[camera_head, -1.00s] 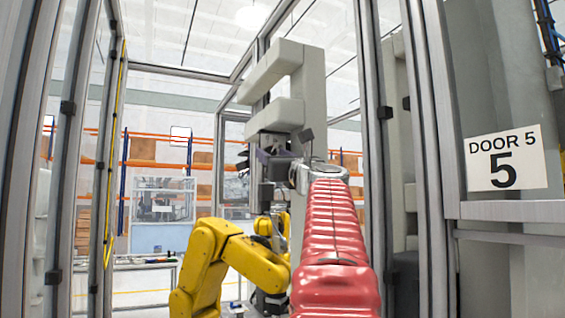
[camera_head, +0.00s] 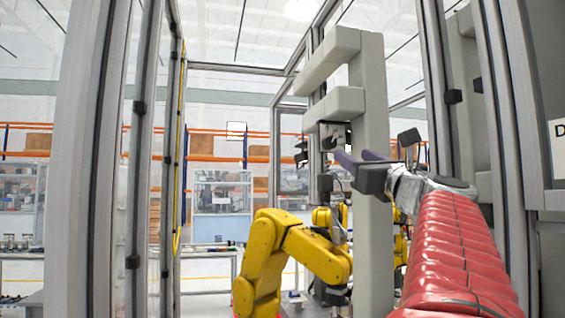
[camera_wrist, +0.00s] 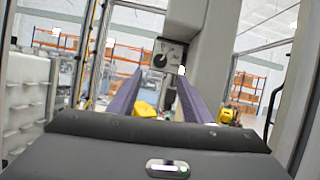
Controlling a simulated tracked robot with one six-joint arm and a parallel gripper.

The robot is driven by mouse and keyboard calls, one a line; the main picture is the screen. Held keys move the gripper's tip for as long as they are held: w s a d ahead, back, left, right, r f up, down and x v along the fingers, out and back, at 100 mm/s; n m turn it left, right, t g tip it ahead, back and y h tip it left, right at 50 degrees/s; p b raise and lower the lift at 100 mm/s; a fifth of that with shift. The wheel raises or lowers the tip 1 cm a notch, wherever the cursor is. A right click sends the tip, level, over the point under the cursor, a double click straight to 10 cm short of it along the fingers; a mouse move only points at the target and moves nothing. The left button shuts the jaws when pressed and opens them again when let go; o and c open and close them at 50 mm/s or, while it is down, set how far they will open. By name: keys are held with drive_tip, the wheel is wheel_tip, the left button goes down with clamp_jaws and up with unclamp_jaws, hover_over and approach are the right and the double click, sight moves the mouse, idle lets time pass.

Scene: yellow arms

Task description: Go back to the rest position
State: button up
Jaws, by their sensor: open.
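My gripper (camera_head: 350,160) is at the end of my red-sleeved arm, right of centre in the head view, in front of a grey post. In the wrist view its two purple fingers (camera_wrist: 160,88) are spread apart, with nothing held between them. Beyond the fingers is a pale panel with a round black knob (camera_wrist: 161,58), fixed by the grey post (camera_wrist: 208,60). The panel also shows in the head view (camera_head: 334,134), partly hidden. Whether the fingers touch anything there cannot be told, but a gap seems to show.
A yellow robot arm (camera_head: 262,262) stands low, left of my arm. Metal door frames (camera_head: 95,160) rise close on the left and on the right (camera_head: 510,130). The grey post (camera_head: 372,230) carries two jutting arms. Orange racks (camera_head: 205,150) are far behind.

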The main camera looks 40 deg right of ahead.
drive_tip(key=shift+v, duration=0.85)
